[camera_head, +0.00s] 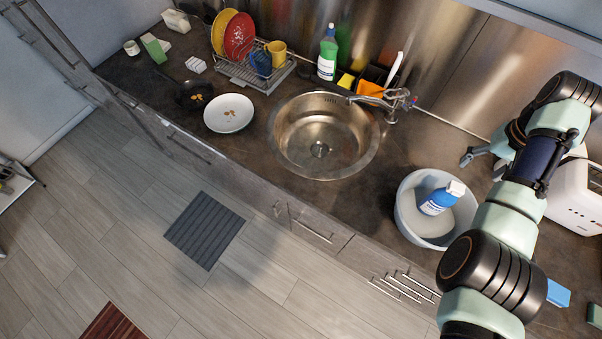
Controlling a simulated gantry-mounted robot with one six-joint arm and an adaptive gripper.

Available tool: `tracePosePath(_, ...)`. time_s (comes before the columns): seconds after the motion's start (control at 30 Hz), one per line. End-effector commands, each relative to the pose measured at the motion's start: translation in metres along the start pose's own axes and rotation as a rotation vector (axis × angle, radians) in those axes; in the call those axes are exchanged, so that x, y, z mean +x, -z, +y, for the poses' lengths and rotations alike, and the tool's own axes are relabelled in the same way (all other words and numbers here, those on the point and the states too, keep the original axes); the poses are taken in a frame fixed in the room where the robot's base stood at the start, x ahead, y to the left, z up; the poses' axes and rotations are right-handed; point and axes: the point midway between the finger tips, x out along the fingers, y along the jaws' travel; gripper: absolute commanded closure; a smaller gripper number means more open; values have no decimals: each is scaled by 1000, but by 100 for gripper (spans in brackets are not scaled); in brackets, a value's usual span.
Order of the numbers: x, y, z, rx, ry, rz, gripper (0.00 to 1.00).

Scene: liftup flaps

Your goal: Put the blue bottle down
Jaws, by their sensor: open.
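A blue bottle (436,203) with a white cap and a white label lies tilted inside a round pale grey basin (405,218) on the counter, right of the sink. My gripper (466,160) is above and to the right of the basin, apart from the bottle. Its visible finger points left and the jaws are open with nothing seen in them. My arm hides part of the gripper and the counter behind it.
A steel sink (300,150) with a faucet (385,101) lies left of the basin. A white plate (228,113), a dish rack (262,80) and a green bottle (327,55) stand further left. A white appliance (577,200) stands at the right. The counter between sink and basin is clear.

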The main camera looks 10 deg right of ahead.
Motion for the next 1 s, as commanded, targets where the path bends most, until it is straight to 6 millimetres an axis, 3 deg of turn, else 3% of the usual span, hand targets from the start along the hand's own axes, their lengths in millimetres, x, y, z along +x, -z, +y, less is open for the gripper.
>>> tracePosePath(0.07,11,5,-30,-39,-5,47,28)
tracePosePath(0.13,23,10,-76,-99,-10,136,28)
tracePosePath(0.27,38,-12,-195,-249,12,377,28)
tracePosePath(0.3,38,-28,-230,-295,30,456,28)
tracePosePath(0.37,33,-62,-277,-361,69,573,28)
tracePosePath(0.4,26,-89,-305,-405,102,650,28)
tracePosePath(0.5,1,-163,-354,-496,197,821,28)
tracePosePath(0.6,-26,-228,-375,-559,290,945,28)
tracePosePath(0.7,-47,-270,-381,-593,355,1020,28)
tracePosePath(0.8,-57,-286,-381,-605,383,1050,28)
tracePosePath(1.0,-58,-287,-381,-604,386,1055,28)
